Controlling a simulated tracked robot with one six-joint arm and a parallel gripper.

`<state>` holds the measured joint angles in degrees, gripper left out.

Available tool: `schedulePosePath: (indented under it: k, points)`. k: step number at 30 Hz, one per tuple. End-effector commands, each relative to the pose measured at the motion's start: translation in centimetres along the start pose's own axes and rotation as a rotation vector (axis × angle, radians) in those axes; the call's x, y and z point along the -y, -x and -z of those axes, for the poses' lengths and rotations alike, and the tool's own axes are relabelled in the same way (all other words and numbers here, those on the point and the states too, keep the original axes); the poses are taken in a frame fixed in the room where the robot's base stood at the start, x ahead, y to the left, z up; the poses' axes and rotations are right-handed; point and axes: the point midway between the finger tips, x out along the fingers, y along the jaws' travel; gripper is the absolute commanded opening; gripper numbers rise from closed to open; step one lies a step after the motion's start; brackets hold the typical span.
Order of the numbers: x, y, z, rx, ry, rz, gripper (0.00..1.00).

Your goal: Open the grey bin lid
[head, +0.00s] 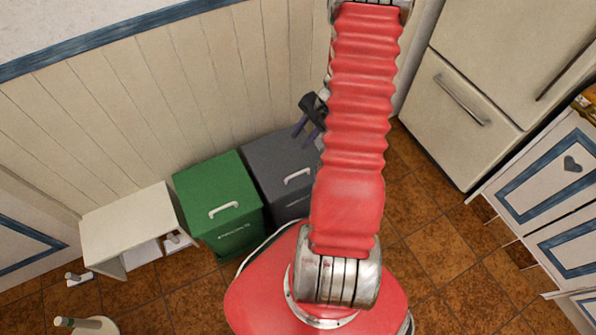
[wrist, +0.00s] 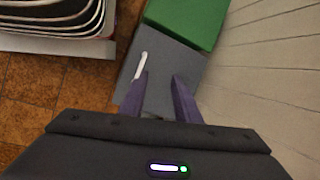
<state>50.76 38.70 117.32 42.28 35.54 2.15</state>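The grey bin (head: 270,168) stands against the panelled wall, with its lid shut and a white handle (head: 297,177) on the lid's front part. My red arm hides the bin's right side in the head view. My gripper (head: 306,136) is above the back right part of the lid, apart from the handle. In the wrist view, my gripper (wrist: 159,88) has its two purple fingers spread, with nothing between them. The grey lid (wrist: 172,66) lies beyond the fingers, and the white handle (wrist: 140,66) is just past the left fingertip.
A green bin (head: 217,190) with a white handle stands directly left of the grey one. A low white bench (head: 128,219) is further left. A cream fridge (head: 480,70) and white-blue cabinets (head: 550,185) are at the right. Tiled floor (head: 430,235) is free between.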

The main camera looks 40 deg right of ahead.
Motion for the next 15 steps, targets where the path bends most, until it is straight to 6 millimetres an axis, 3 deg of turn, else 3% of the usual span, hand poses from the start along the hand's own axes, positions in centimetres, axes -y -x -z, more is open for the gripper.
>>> schedulePosePath:
  k: [7, 15]
  points:
    - [-4.5, -4.1, 4.0, 0.022, -0.193, 0.011, 0.29]
    - [-5.7, -5.2, 4.9, 0.025, -0.245, 0.017, 0.29]
